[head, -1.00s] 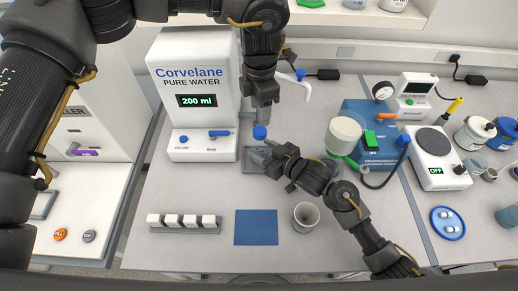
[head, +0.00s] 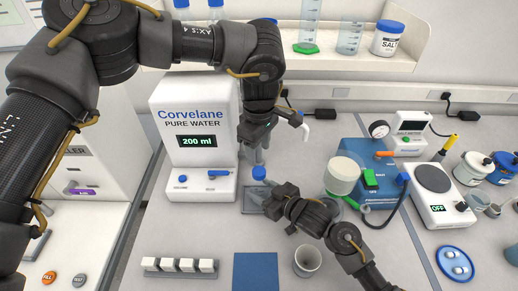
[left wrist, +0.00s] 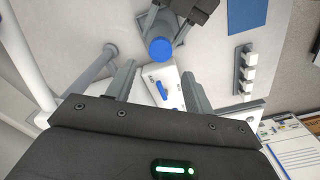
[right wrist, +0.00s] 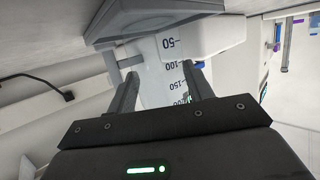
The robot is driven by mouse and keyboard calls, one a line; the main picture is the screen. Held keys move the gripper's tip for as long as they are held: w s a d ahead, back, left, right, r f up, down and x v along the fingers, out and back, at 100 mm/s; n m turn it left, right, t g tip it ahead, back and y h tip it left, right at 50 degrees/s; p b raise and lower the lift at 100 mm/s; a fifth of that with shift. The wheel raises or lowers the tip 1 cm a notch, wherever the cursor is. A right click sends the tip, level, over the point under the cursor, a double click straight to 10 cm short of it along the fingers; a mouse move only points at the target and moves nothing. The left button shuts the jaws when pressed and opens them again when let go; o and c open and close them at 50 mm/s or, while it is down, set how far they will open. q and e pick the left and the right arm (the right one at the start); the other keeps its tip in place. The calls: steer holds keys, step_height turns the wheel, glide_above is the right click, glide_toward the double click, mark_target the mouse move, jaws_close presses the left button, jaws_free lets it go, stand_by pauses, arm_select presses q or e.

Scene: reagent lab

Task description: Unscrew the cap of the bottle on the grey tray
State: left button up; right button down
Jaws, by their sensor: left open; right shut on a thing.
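The bottle is clear with graduation marks, as the right wrist view (right wrist: 172,70) shows. Its blue cap (head: 259,173) is on top, and it stands at the grey tray (head: 249,207) in front of the water dispenser. My right gripper (head: 262,193) is shut on the bottle's body from the side, below the cap. My left gripper (head: 256,158) is open and empty just above and behind the cap. In the left wrist view the cap (left wrist: 160,49) lies beyond the spread fingertips, apart from them. My right gripper and arm partly hide the bottle and tray in the head view.
A blue device (head: 362,170) stands right. A blue mat (head: 256,272), white-block rack (head: 180,266) and empty cup (head: 308,261) are in front.

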mark_target(259, 171)
arm_select(q)
steer(key=m, duration=0.2)
steer(key=shift+m, duration=0.3)
steer(key=shift+f, duration=4)
steer(key=shift+c, duration=0.4)
